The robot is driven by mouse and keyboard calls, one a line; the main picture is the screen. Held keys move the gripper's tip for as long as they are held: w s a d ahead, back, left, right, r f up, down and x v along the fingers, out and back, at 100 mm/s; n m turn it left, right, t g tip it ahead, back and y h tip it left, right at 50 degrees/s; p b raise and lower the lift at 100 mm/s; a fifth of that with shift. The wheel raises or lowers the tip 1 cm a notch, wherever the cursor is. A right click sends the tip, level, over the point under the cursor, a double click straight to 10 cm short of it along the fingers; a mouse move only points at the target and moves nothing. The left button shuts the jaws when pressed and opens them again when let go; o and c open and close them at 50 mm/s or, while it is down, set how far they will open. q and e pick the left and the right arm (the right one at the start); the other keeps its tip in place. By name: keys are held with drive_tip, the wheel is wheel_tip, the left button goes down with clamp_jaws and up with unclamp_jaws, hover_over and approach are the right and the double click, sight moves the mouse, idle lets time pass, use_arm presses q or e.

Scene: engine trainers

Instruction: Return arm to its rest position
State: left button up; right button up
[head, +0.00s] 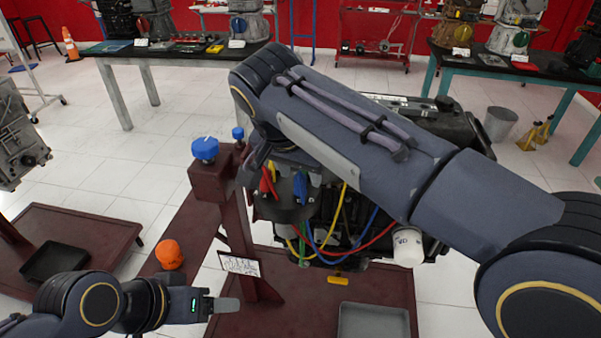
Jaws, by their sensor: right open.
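My right arm (345,135) reaches in from the right and crosses in front of the engine (420,120). It bends at the upper left, and its wrist hangs down behind the elbow. My right gripper (288,172) is at the top of the engine's coloured cables (340,225). It is open, but largely hidden by the arm, and I cannot tell whether it touches the cables. My left arm (85,305) lies low at the bottom left. Its gripper (222,305) points right, beside the dark red stand (235,230); its finger gap is not clear.
The stand carries blue knobs (205,149). A grey tray (374,322) lies below the engine. Another engine (18,135) stands at left. Tables (130,54) line the back. White floor (140,150) is open at left.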

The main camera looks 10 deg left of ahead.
drive_tip(key=d+v, duration=0.1)
drive_tip(key=v, duration=0.5)
drive_tip(key=s+d+f+n+g+y, duration=0.1)
drive_tip(key=d+f+y, duration=0.1)
drive_tip(key=d, duration=0.8)
drive_tip(key=d+f+y, duration=0.1)
drive_tip(key=d+f, duration=0.2)
drive_tip(key=d, duration=0.7)
drive_tip(key=s+d+f+t+y, duration=0.1)
drive_tip(key=s+d+f, duration=0.3)
drive_tip(key=s+f, duration=0.2)
drive_tip(key=s+d+f+t+y, duration=0.1)
drive_tip(key=s+d+f, duration=0.4)
drive_tip(key=s, duration=0.6)
wheel_tip(320, 180, down, 3)
drive_tip(key=shift+r+p, duration=0.15)
drive_tip(key=shift+p, duration=0.15)
